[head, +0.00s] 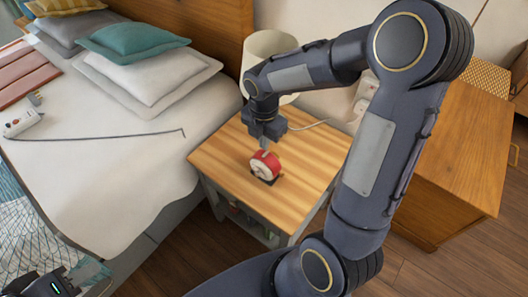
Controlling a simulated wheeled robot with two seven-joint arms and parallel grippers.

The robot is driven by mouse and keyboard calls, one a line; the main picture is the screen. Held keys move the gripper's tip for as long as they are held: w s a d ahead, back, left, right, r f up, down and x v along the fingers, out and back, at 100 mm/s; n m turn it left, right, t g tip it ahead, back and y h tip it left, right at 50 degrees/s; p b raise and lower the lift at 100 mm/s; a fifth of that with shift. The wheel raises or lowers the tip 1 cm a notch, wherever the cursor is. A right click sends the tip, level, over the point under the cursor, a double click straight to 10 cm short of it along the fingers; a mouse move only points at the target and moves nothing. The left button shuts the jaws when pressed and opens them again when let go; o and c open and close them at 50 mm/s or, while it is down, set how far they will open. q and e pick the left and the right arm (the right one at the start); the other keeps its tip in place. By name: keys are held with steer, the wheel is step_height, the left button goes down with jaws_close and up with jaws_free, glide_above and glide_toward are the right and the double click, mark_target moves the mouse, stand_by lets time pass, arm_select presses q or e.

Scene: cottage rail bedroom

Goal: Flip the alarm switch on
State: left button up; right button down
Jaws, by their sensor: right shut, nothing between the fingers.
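A red alarm clock (265,166) with a pale face stands on the wooden top of the nightstand (305,165). Its switch is too small to make out. My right gripper (264,146) points down just above and behind the clock's top. It is shut and empty, with its fingertips very close to the clock; I cannot tell whether they touch. Part of my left gripper (45,287) shows at the bottom left corner, over the bed's side, far from the clock. Its fingers are not clear.
A lamp with a cream shade (268,48) stands behind my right arm. The bed (110,190) on the left holds pillows and a white power strip (20,124) with a dark cable. A wooden cabinet (450,150) stands at the right. The nightstand's front area is clear.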

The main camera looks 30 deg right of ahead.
mark_target(267, 155)
steer(key=shift+f, duration=2.4)
steer(key=shift+b, duration=0.3)
steer(key=shift+s+a+f, duration=0.1)
steer(key=shift+f, duration=0.3)
steer(key=shift+r, duration=0.15)
steer(key=shift+w+d+r+p, duration=0.15)
steer(key=shift+d+p, duration=0.1)
steer(key=shift+d, duration=0.15)
steer(key=shift+w+d+r+p, duration=0.1)
steer(key=shift+w+d+p, duration=0.1)
steer(key=shift+d, duration=0.15)
steer(key=shift+r, duration=0.1)
